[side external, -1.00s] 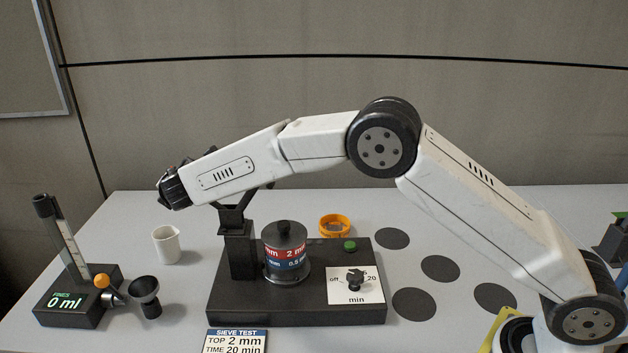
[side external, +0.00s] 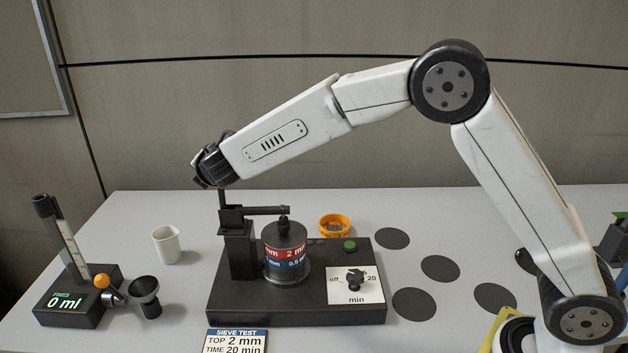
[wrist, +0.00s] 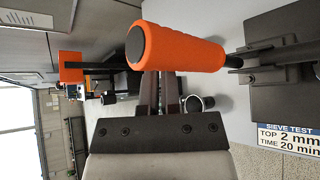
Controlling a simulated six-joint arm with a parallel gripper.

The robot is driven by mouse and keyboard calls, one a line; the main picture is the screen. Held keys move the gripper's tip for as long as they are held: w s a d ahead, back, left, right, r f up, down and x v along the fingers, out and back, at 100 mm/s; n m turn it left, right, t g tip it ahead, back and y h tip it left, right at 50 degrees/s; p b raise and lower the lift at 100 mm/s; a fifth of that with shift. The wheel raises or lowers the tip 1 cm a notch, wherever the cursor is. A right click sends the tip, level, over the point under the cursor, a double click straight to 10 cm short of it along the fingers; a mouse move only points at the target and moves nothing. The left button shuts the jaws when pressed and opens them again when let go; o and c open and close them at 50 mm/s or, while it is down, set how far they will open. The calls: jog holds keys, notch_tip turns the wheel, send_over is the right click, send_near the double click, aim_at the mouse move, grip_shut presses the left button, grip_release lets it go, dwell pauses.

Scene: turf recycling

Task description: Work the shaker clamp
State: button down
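The shaker clamp (side external: 237,215) stands on the left of the black shaker base. Its arm (side external: 265,210) lies level over the sieve stack (side external: 286,252), with its end at the stack's top knob; I cannot tell how firmly it presses. My gripper (side external: 207,184) is at the top of the clamp's upright lever. In the wrist view the lever's orange handle (wrist: 185,47) lies crosswise over my fingertips and hides them. The visible parts of the fingers (wrist: 160,92) stand close together, and the handle does not appear to sit between them.
The shaker base (side external: 300,314) carries a green button (side external: 350,246) and a dial (side external: 355,280). A fines meter reading 0 ml (side external: 75,300), a funnel (side external: 146,293) and a white beaker (side external: 167,244) stand to the left. An orange ring (side external: 334,226) lies behind the base. A sieve test card (side external: 236,342) is in front.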

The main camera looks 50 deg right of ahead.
jog(key=shift+s+d, duration=0.9)
jog(key=shift+d, duration=0.1)
jog(key=shift+d+f, duration=0.1)
jog(key=shift+d, duration=0.05)
jog(key=shift+w+a+r, duration=0.55)
jog(key=shift+w+a, duration=0.85)
jog(key=shift+a, duration=0.4)
jog(key=s+a+f, duration=0.1)
jog(key=s, duration=0.8)
jog(key=shift+s, duration=0.4)
jog(key=shift+a, duration=0.1)
